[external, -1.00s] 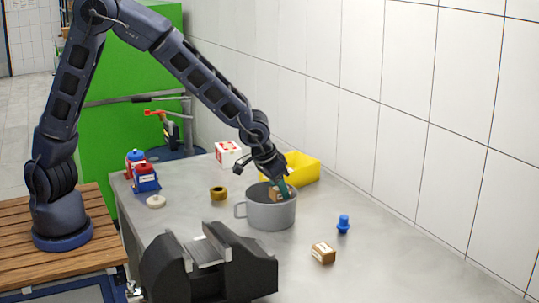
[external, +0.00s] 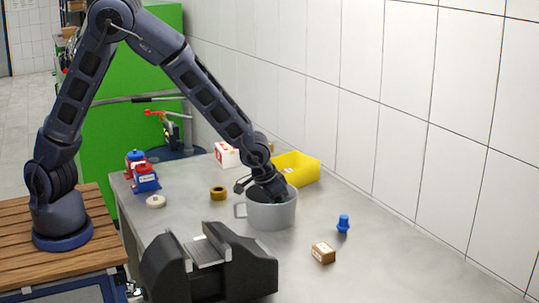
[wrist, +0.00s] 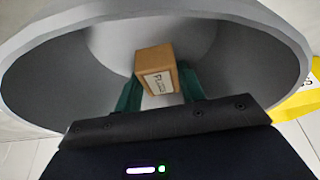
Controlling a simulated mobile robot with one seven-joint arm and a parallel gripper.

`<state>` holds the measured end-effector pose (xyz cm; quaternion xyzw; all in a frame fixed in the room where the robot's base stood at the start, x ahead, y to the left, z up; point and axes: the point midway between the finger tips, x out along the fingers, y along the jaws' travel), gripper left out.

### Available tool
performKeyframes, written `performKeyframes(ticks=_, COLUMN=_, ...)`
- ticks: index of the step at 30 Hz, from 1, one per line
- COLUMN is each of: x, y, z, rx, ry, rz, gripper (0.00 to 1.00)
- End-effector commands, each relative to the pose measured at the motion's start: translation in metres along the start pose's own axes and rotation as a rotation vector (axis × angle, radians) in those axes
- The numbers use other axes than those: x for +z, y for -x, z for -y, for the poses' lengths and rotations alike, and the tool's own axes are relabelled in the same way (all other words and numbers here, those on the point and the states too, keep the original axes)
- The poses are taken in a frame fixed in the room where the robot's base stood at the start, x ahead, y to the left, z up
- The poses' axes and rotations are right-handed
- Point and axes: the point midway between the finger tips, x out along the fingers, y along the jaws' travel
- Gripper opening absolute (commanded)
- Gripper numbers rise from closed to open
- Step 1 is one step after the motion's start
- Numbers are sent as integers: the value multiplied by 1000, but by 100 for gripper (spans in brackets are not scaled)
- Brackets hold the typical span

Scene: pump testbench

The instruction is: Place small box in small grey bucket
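The small grey bucket (external: 268,214) stands on the table, and its inside and rim fill the upper wrist view (wrist: 45,65). My gripper (external: 272,188) reaches down into the bucket's mouth, with its fingers hidden behind the wall in the external view. In the wrist view, the gripper's green fingers (wrist: 158,84) sit on either side of a small brown box (wrist: 154,62) with a white label and appear shut on it. The box is inside the bucket; whether it touches the bottom I cannot tell. Another small brown box (external: 323,252) lies on the table to the right.
A yellow bin (external: 298,169) stands just behind the bucket, beside a red-and-white box (external: 227,155). A dark vise (external: 208,265) is in front. A blue knob-like part (external: 343,223) stands to the right. A brass-coloured ring (external: 218,193) lies to the left.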

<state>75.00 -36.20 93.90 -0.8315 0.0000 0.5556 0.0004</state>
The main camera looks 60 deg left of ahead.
Motion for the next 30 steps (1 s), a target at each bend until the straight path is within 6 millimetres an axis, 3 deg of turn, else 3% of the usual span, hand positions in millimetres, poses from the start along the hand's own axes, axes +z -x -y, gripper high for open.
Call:
performKeyframes(ticks=3, x=0, y=0, z=0, rx=0, ry=0, rz=0, gripper=58)
performKeyframes(ticks=14, x=-1, y=5, z=0, rx=1, ry=0, rz=-1, gripper=58)
performKeyframes(ticks=20, x=-2, y=30, z=-1, rx=3, ry=-2, rz=-2, gripper=58)
performKeyframes(ticks=30, x=-1, y=88, z=-2, rx=4, ry=-2, rz=-2, gripper=58)
